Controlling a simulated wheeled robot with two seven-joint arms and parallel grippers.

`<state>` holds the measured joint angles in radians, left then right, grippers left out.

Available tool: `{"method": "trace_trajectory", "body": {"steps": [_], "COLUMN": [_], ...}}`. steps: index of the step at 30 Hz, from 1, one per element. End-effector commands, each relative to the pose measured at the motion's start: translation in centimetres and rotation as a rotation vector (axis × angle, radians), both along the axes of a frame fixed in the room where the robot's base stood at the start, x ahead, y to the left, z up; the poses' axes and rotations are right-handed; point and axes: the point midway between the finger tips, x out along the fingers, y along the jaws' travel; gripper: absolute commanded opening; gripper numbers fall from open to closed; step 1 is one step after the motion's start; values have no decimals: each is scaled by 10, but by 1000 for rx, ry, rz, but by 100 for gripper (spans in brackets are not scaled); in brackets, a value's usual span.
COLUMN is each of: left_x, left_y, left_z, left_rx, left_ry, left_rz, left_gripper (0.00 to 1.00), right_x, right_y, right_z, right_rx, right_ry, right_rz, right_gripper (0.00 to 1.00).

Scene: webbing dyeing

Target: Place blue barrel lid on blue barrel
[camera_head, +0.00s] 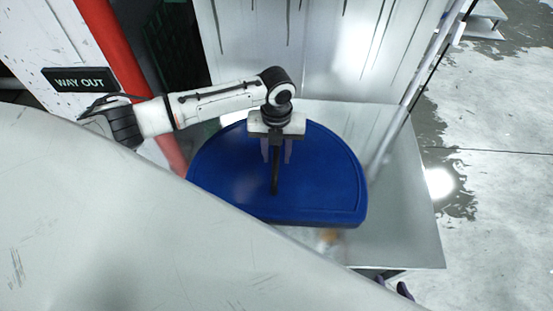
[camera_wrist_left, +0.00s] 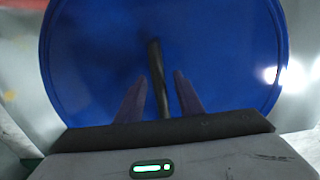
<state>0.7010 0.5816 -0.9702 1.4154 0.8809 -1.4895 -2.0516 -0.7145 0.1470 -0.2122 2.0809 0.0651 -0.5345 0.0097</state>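The blue lid (camera_head: 320,175) lies on a grey metal table in the head view, with a thin black handle (camera_head: 275,178) across its top. It also fills much of the left wrist view (camera_wrist_left: 225,50). My left gripper (camera_head: 276,160) is over the lid. Its two fingers (camera_wrist_left: 160,78) stand on either side of the black handle (camera_wrist_left: 157,62), with a visible gap on each side. Two dark purple fingertips of my right gripper (camera_head: 392,286) show apart at the bottom of the head view, past the table's front edge. I see no blue barrel in either view.
The metal table (camera_head: 408,215) has bare room right of the lid. A pale metal panel (camera_head: 320,45) stands behind it, with a slanting pole at right. A large pale surface covers the lower left.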

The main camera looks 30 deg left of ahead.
Motion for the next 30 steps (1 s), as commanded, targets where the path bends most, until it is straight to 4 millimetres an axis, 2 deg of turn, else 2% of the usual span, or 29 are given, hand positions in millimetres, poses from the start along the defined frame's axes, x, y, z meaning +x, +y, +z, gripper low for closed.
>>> {"method": "trace_trajectory", "body": {"steps": [2, 3, 9, 30], "left_x": [0, 0, 0, 0], "left_y": [0, 0, 0, 1], "left_z": [1, 1, 1, 1], "left_rx": [0, 0, 0, 1], "left_ry": [0, 0, 0, 0], "left_rz": [0, 0, 0, 1], "left_gripper": [34, 30, 0, 0], "right_x": [0, 1, 1, -1], "right_y": [0, 0, 0, 0], "right_z": [2, 2, 3, 0], "right_rx": [1, 2, 2, 0], "right_ry": [-3, -4, -6, 2], "right_rz": [0, 0, 0, 0], "right_gripper": [33, 33, 33, 33]}}
